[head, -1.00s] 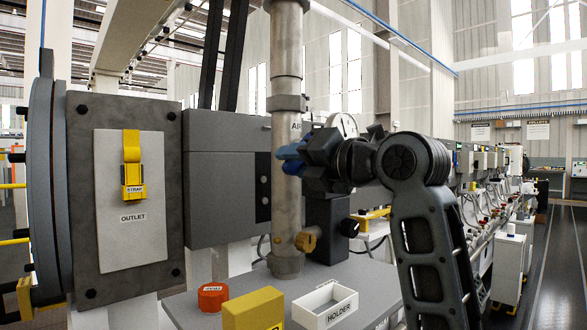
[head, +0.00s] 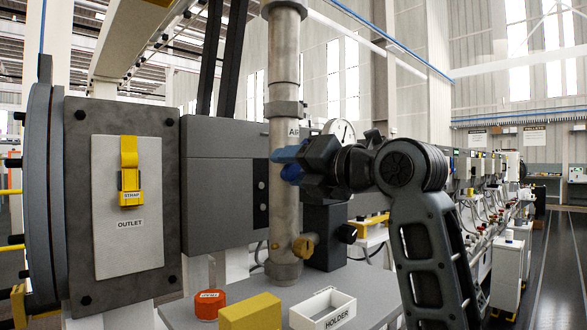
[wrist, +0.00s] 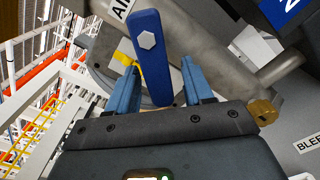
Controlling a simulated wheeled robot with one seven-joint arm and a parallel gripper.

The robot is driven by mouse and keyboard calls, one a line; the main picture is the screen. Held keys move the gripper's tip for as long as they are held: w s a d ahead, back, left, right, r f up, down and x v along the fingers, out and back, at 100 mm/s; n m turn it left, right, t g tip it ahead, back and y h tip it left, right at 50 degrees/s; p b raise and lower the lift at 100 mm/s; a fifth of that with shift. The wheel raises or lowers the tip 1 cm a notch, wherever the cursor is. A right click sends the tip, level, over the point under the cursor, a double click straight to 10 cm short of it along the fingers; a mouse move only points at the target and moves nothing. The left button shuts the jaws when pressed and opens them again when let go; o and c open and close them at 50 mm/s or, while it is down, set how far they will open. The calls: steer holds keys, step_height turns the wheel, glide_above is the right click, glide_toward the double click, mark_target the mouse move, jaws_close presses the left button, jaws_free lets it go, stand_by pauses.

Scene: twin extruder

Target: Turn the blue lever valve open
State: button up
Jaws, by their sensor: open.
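The blue lever (wrist: 152,55) shows in the wrist view as a flat bar with a light hex bolt near its upper end. It stands close to upright in that picture, in front of a metal pipe. My gripper (wrist: 158,68) is open, with one blue finger on each side of the lever's lower part. Gaps show between the fingers and the lever, so it is not gripped. In the head view my gripper (head: 287,163) is at the upright grey pipe (head: 285,210). The lever cannot be told apart from the blue fingers there.
A brass fitting (head: 304,246) sticks out low on the pipe. A gauge (head: 343,132) stands behind my gripper. A red round cap (head: 209,306), a yellow block (head: 250,314) and a white HOLDER tray (head: 345,308) are on the grey top below.

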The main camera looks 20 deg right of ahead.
steer(key=v, duration=0.7)
steer(key=shift+s+b, duration=0.3)
steer(key=shift+s, duration=0.05)
steer(key=shift+d, duration=0.1)
